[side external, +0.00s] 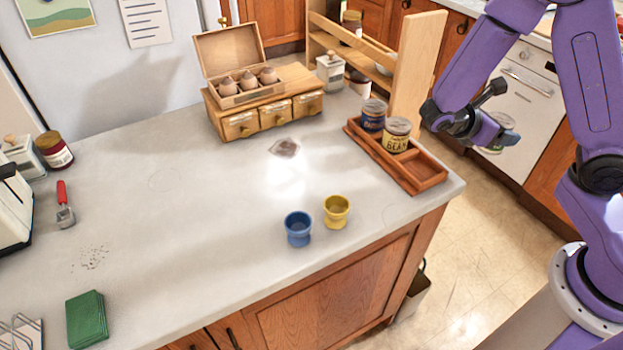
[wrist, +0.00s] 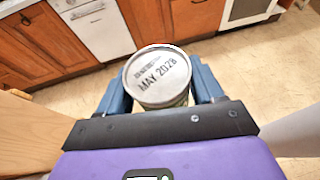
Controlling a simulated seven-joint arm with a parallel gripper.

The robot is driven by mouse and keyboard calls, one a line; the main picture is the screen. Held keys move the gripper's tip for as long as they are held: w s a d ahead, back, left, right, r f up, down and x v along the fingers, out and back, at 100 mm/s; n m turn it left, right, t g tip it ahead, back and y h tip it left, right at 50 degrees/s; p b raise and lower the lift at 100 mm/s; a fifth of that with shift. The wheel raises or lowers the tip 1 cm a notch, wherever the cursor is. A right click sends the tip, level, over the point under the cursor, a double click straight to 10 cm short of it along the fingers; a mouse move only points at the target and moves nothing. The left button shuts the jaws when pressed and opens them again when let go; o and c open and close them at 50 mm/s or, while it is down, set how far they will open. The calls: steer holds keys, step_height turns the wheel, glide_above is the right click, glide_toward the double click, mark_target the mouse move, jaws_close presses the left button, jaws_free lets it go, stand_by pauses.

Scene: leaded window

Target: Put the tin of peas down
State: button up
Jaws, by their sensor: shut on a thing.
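A tin (wrist: 158,74) with a pale lid stamped MAY 2028 sits between the two fingers of my gripper (wrist: 160,92) in the wrist view. A sliver of green label shows below its lid; its name is hidden. In the side view my gripper (side external: 500,132) holds it in the air, right of the counter and above the floor. A wooden tray (side external: 432,176) lies at the counter's right end, left of my gripper. A blue-labelled tin (side external: 373,116) and a tin marked BEAN (side external: 396,137) stand in it. Its near compartment is empty.
A wooden rack (side external: 415,70) rises behind the tray. A drawer box (side external: 240,125) with an open lidded box on top stands at the back. Blue (side external: 298,230) and yellow (side external: 337,212) cups stand near the front edge.

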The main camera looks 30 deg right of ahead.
steer(key=s+a+f+m+g+y, duration=0.1)
steer(key=s+a+m+g+y, duration=1.05)
steer(key=m, duration=0.55)
steer(key=w+a+r+m+t+y, duration=0.4)
steer(key=w+a+m+t+y, duration=0.2)
steer(key=w+a+m+y, duration=0.25)
steer(key=w+a+r+m+t+y, duration=0.3)
steer(key=w+a+m+t+y, duration=0.35)
steer(key=a, duration=0.25)
steer(key=shift+m+g, duration=0.4)
steer(key=shift+m, duration=0.2)
steer(key=w+a+f, duration=0.1)
steer(key=w+f, duration=0.1)
steer(key=w, duration=0.2)
steer(key=w+a+f, duration=0.2)
steer(key=w+f, duration=0.1)
steer(key=w, duration=0.1)
steer(key=w+a+f, duration=0.2)
steer(key=w+f, duration=0.1)
steer(key=w, duration=0.1)
steer(key=shift+a+f, duration=0.2)
steer(key=shift+a, duration=0.05)
steer(key=shift+w+a+f, duration=0.25)
steer(key=shift+w+f, duration=0.2)
steer(key=shift+f, duration=0.15)
steer(key=shift+f+y, duration=0.25)
steer(key=shift+f, duration=1.35)
